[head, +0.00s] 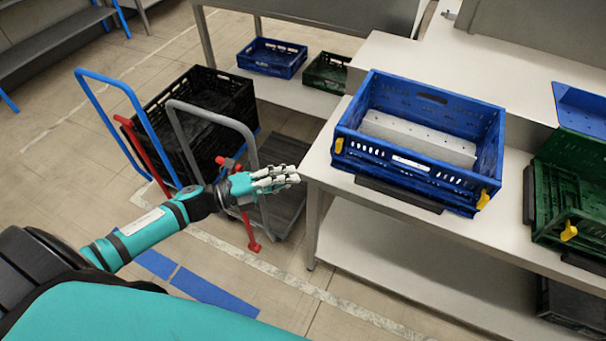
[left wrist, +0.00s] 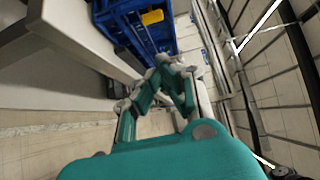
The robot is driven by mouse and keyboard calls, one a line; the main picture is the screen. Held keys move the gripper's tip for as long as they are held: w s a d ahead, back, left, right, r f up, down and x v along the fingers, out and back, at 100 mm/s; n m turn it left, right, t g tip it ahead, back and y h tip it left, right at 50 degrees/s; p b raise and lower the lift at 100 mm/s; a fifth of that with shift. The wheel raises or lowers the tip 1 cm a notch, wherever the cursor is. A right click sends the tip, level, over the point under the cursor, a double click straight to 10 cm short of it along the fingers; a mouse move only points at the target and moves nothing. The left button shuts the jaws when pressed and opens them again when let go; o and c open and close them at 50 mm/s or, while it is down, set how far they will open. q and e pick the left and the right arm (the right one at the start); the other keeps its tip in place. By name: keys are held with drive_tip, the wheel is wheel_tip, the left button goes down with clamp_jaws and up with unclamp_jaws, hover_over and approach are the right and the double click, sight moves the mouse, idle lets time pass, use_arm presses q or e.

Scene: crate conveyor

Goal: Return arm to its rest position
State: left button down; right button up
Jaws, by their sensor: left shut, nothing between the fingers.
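My left arm reaches in from the left in the head view, and its gripper (head: 280,180) is beside the left end of the table, in front of the trolleys. The gripper is shut and empty, and its fingertips are close to the table's left edge. In the left wrist view the gripper's fingers (left wrist: 165,80) come together below the blue crate. The blue crate (head: 420,168) stands on the table, apart from the gripper; it also shows in the left wrist view (left wrist: 130,28). My right gripper is not in view.
A green crate (head: 575,165) stands at the right of the table (head: 320,170). Trolleys with a blue handle (head: 135,100) and a grey handle (head: 222,120) stand behind the gripper, one near a black crate (head: 205,105). Smaller crates sit on a shelf behind. Floor at the left is open.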

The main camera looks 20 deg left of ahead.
use_arm(q)
drive_tip(key=shift+s+a, duration=0.1)
drive_tip(key=shift+a, duration=0.1)
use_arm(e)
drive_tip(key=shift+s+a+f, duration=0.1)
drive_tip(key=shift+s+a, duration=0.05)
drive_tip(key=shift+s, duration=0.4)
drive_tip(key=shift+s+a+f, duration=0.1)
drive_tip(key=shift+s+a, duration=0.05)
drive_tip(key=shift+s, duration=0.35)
